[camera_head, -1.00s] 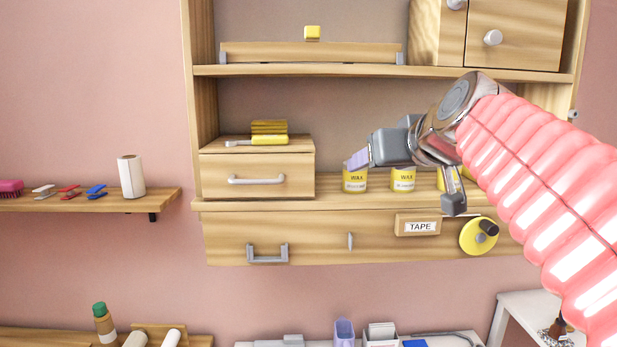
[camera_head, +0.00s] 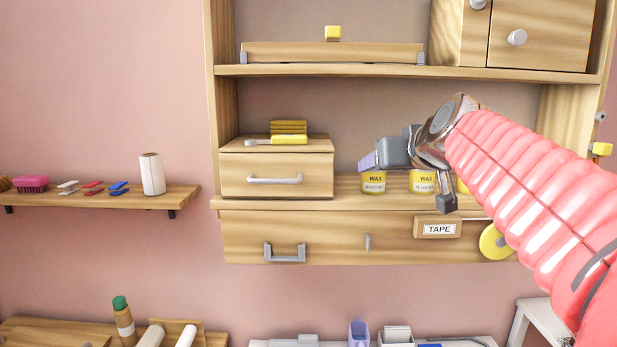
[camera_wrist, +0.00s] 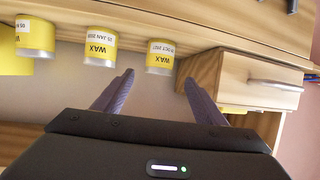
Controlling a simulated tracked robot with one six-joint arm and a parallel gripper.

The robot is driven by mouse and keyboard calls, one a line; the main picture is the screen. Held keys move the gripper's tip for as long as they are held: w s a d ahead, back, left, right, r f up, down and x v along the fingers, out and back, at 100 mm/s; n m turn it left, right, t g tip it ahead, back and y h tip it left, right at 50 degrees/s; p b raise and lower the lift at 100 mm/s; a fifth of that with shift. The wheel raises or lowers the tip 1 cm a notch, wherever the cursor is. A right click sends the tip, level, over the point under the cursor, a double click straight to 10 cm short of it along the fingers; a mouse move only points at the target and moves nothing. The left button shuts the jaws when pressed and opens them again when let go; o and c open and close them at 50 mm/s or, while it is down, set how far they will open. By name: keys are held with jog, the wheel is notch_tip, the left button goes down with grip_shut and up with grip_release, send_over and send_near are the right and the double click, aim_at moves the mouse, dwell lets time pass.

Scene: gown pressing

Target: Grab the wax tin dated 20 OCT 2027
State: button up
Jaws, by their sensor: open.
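Yellow wax tins with white labels stand in a row on the shelf. The tin by the drawer box (camera_head: 374,184) shows a label ending in OCT 2027 in the wrist view (camera_wrist: 160,58); its day number is hard to read. The middle tin (camera_head: 422,182) reads JAN in the wrist view (camera_wrist: 100,46). Another tin (camera_wrist: 35,40) stands further left there. My gripper (camera_head: 369,160) is open and empty, with its purple fingers above and in front of the OCT tin. In the wrist view the fingertips (camera_wrist: 158,78) lie either side of that tin, apart from it.
The small drawer box (camera_head: 276,169) stands close beside the OCT tin, with a yellow-handled brush (camera_head: 283,141) on top. Below the shelf are a TAPE sign (camera_head: 437,228) and a yellow tape roll (camera_head: 494,242). An upper shelf (camera_head: 330,71) runs above my gripper.

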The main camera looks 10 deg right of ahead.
aim_at(373, 178)
jog(key=shift+x, duration=0.85)
jog(key=shift+w, duration=0.1)
jog(key=shift+x, duration=2.5)
jog(key=c, duration=1.2)
